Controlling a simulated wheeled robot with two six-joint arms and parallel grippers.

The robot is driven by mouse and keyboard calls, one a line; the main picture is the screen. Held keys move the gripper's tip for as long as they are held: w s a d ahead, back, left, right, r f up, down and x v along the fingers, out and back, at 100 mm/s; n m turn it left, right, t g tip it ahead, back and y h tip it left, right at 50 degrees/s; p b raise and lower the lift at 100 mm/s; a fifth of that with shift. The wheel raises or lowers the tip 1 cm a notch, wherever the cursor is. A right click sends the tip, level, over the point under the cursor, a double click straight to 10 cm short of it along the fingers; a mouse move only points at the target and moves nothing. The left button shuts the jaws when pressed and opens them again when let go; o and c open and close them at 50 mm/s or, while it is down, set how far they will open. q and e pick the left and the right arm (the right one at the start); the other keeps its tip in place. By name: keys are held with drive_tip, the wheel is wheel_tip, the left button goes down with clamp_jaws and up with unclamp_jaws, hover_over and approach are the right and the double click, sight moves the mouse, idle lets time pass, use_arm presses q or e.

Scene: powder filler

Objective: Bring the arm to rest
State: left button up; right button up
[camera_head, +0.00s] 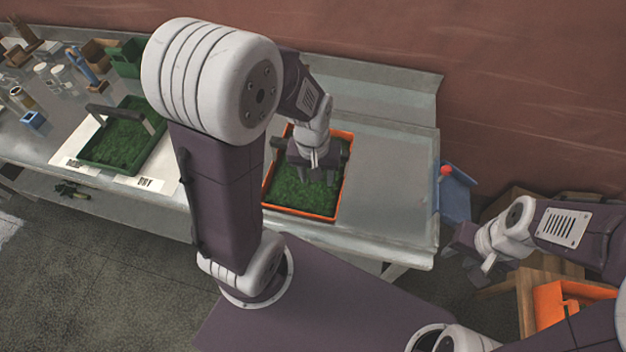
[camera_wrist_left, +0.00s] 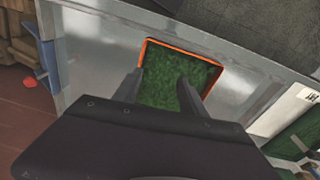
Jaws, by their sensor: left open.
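My left arm reaches over the bench, and its gripper (camera_head: 318,178) points down above an orange-rimmed tray (camera_head: 266,196) with a green grass-like surface inside. In the left wrist view the two fingers of my left gripper (camera_wrist_left: 158,88) stand apart with nothing between them, and the orange tray (camera_wrist_left: 146,52) lies beyond them. Whether the fingertips touch the green surface is hard to tell. My right gripper (camera_head: 462,240) hangs off the right end of the bench, near a blue container. Its fingers are dark and not clear enough to judge.
A green tray (camera_head: 88,152) with a dark handle stands on a labelled white mat (camera_head: 72,152) at left. Bottles, boxes and a blue cube (camera_head: 33,119) crowd the far left. Bare bench (camera_head: 390,180) lies right of the orange tray.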

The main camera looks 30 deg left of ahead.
use_arm(q)
drive_tip(key=s+f+m+b, duration=0.3)
drive_tip(key=f+b, duration=0.7)
drive_tip(key=f, duration=0.1)
drive_tip(key=shift+s+d+b, duration=0.3)
drive_tip(key=shift+d, duration=0.1)
idle(0.4)
